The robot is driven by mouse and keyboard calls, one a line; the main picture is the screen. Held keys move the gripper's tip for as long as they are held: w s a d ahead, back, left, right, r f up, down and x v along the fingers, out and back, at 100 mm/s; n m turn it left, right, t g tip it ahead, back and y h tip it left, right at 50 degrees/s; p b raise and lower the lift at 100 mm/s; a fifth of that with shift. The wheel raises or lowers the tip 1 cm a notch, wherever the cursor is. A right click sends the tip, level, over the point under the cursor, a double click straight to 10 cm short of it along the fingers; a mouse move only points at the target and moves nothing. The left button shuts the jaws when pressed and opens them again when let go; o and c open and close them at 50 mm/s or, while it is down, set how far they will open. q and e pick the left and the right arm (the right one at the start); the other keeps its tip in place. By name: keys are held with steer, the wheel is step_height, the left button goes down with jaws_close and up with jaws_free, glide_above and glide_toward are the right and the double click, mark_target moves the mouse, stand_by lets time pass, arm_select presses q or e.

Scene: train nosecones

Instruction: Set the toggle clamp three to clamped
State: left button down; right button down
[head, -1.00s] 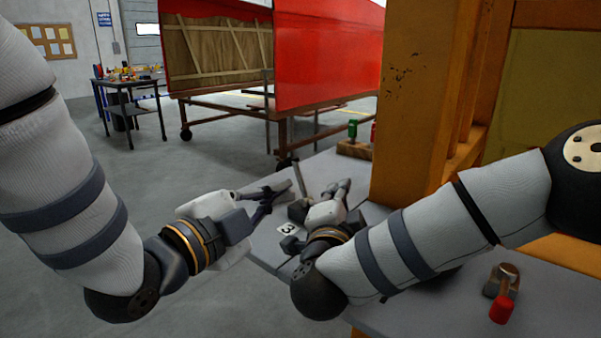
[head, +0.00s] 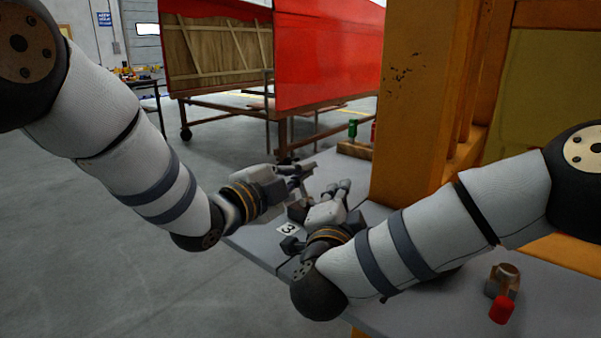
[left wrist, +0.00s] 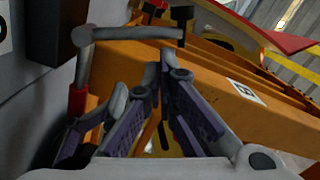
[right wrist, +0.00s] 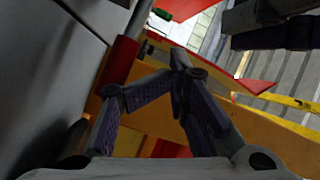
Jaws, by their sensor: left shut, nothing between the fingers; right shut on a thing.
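The number 3 label (head: 286,229) lies on the grey bench, beside both grippers. In the left wrist view, a metal clamp with a red-gripped lever (left wrist: 77,102) and a grey bar (left wrist: 130,33) with a black tip stands just beyond my fingers; I take it as toggle clamp three. My left gripper (head: 303,172) is shut and empty, close to this clamp, and hides much of it in the head view. Its fingertips meet just below the bar in the left wrist view (left wrist: 165,60). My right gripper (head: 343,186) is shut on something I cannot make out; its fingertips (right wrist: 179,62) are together.
An orange post (head: 415,100) stands right of the grippers. A metal piece with a red end (head: 502,308) is at the bench's front right. A green-handled item (head: 352,129) stands at the back. A red nosecone (head: 325,50) rests on a wheeled frame. Open floor lies left.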

arm_select(q)
steer(key=shift+w+a+f, duration=0.2)
steer(key=shift+w+a, duration=0.2)
steer(key=shift+a, duration=0.05)
arm_select(e)
steer(key=shift+d, duration=0.1)
steer(key=c, duration=1.5)
jaws_free()
steer(key=shift+c, duration=0.2)
arm_select(q)
steer(key=shift+a, duration=0.1)
arm_select(e)
steer(key=shift+f, duration=0.1)
arm_select(q)
steer(key=shift+f, duration=0.1)
arm_select(e)
steer(key=shift+d+f, duration=0.1)
steer(key=shift+d, duration=0.05)
steer(key=s, duration=0.4)
steer(key=s+a, duration=0.1)
steer(key=s, duration=0.3)
steer(key=s+a, duration=0.1)
steer(key=s, duration=0.3)
steer(key=shift+a+r, duration=0.15)
steer(key=shift+r, duration=0.1)
steer(key=shift+f, duration=0.25)
